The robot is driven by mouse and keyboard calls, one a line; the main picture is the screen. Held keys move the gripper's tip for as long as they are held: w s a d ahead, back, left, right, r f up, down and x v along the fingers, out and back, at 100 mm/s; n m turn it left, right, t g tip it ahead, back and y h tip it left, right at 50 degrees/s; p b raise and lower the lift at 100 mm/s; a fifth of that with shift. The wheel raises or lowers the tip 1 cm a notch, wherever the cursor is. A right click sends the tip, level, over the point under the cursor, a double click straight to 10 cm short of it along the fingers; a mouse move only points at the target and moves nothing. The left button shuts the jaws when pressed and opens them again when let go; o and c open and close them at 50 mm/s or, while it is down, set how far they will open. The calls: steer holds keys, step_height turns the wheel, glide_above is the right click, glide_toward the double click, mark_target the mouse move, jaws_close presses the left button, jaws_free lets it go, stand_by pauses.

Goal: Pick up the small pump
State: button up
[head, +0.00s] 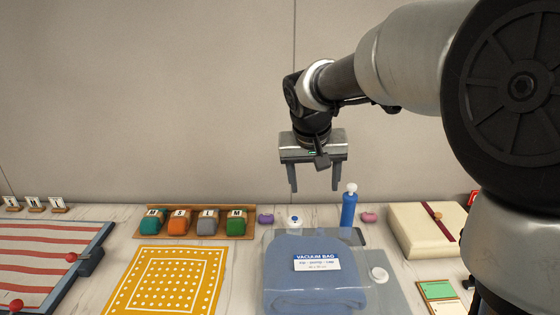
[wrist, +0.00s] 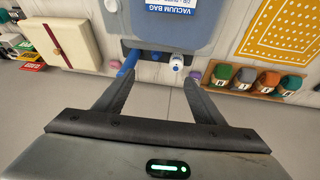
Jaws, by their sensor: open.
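The small pump (head: 349,210) looks like a slim blue cylinder with a white top, standing upright behind the vacuum bag. In the wrist view the blue pump (wrist: 128,63) shows near the tip of the left finger. My gripper (head: 315,189) is open and empty, pointing down above the back of the table, a little left of the pump in the head view. In the wrist view the gripper (wrist: 161,78) has its fingers spread wide, with nothing held between them.
A blue vacuum bag (head: 315,285) lies in front. A small white-topped item (head: 295,222) stands behind it. Purple (head: 266,218) and pink (head: 369,217) lumps lie nearby. A tray of coloured rolls (head: 143,233) is left, a cream box (head: 415,235) right. A wall closes the back.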

steer(key=m+b, duration=0.1)
steer(key=b, duration=0.2)
glide_toward(295, 219)
steer(key=shift+y, duration=0.4)
steer(key=x, duration=0.3)
steer(key=d+x, duration=0.1)
steer(key=x, duration=0.2)
steer(key=shift+d+b, duration=0.1)
steer(key=shift+b, duration=0.25)
steer(key=shift+x, duration=2.75)
steer(key=shift+a, duration=0.3)
steer(key=c, duration=1.3)
